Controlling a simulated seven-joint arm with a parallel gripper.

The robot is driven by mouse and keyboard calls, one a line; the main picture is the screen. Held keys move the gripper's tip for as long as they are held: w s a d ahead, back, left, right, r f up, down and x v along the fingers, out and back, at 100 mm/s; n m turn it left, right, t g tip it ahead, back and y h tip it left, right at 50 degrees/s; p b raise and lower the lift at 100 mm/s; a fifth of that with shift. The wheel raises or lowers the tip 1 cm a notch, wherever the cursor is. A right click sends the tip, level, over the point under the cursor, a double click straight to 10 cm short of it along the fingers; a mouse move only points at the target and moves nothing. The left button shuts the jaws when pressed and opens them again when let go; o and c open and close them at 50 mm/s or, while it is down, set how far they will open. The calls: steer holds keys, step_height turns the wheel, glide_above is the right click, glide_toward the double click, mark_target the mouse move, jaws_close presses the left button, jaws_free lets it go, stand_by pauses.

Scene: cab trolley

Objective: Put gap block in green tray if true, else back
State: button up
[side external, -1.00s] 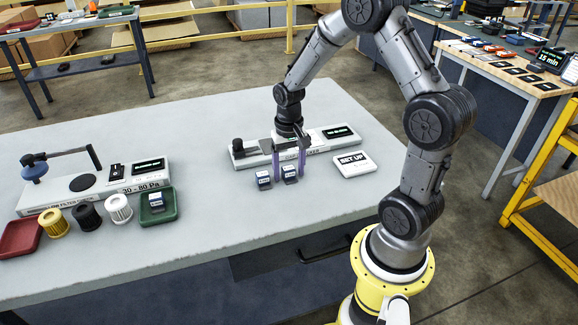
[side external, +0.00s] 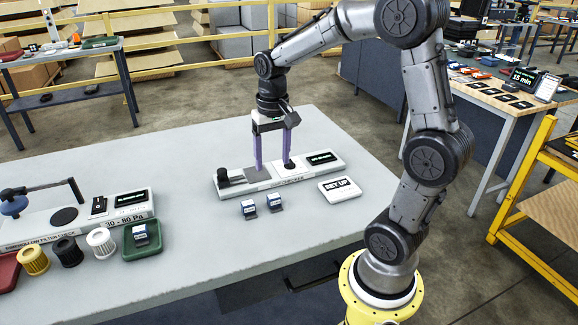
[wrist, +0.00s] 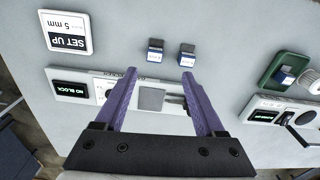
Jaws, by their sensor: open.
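Two small blue-and-white blocks, a left one (side external: 248,208) and a right one (side external: 274,202), stand on the table in front of the long white checker (side external: 262,187). They also show in the wrist view (wrist: 155,51) (wrist: 187,54). A third similar block (side external: 141,234) is in the green tray (side external: 142,257). I cannot tell which is the gap block. My gripper (side external: 273,168) has two purple fingers, wide apart and empty, above the checker; it also shows in the wrist view (wrist: 160,76). The checker's display (wrist: 70,89) reads NO BLOCK.
A white SET UP card (side external: 339,189) lies right of the checker; the wrist view shows "5 mm" on it. At the left are a second device (side external: 80,217) marked 30-80 Pa, yellow (side external: 33,261), black (side external: 67,251) and white (side external: 101,241) filters, and a red tray (side external: 8,271).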

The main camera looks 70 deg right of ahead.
steer(key=s+a+r+n+t, duration=0.2)
steer(key=s+a+r+n, duration=0.1)
steer(key=s+a, duration=0.3)
steer(key=s+a+r+n+t, duration=0.3)
steer(key=s+a+n, duration=0.2)
steer(key=s+a, duration=0.1)
steer(key=shift+s+a, duration=0.25)
steer(key=shift+s, duration=0.65)
